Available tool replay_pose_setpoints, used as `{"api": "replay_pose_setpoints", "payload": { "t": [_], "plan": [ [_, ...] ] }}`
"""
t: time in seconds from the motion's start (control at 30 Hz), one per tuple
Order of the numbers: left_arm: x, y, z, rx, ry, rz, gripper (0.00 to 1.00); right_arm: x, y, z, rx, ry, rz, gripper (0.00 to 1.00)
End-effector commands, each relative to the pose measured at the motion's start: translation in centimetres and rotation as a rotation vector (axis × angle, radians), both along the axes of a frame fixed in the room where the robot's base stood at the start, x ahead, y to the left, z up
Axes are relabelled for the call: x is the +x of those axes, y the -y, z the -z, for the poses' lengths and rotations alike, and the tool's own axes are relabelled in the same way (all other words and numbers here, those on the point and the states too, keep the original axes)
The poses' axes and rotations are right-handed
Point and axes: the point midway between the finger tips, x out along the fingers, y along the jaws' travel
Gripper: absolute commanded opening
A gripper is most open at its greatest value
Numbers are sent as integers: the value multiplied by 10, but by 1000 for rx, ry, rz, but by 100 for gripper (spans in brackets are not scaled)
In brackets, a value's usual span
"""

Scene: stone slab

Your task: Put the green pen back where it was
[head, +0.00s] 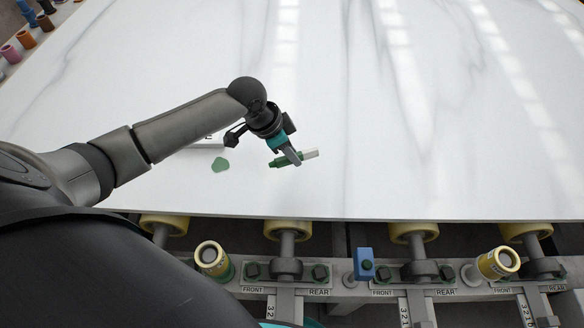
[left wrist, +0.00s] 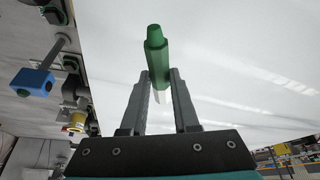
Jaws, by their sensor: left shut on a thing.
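The green pen (head: 279,162) is in my left gripper (head: 294,159), above the white marbled slab (head: 420,120) near its front edge. The pen's green end points left and its white end points right in the head view. In the left wrist view, the green pen (left wrist: 156,48) sits between the two fingers of my left gripper (left wrist: 160,78), with its white part lower between them. The gripper is shut on it. How high it is above the slab is hard to tell. My right gripper is not in view.
A flat green patch (head: 220,165) lies on the slab left of the pen. A pale lettered block (head: 208,143) is partly hidden by my arm. Below the slab edge are yellow rollers, a blue block (head: 364,264) and FRONT/REAR labels. Coloured pots (head: 26,39) stand at the far left.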

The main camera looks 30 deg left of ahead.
Motion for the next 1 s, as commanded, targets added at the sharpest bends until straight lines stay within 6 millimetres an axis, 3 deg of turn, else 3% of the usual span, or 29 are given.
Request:
{"api": "replay_pose_setpoints", "payload": {
  "t": [0.23, 0.47, 0.87, 0.9, 1.0],
  "plan": [
    [0, 1, 20, -2, -1, 0, 0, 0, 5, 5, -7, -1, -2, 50],
    [0, 0, 53, -1, -1, -1, 0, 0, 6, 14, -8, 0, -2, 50],
    [0, 0, 57, -2, 1, -1, 0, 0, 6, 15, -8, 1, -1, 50],
    [0, 0, 56, -1, 1, 0, 33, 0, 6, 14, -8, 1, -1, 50],
    [0, 0, 56, -1, 1, 0, 44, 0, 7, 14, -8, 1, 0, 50]
  ]
}}
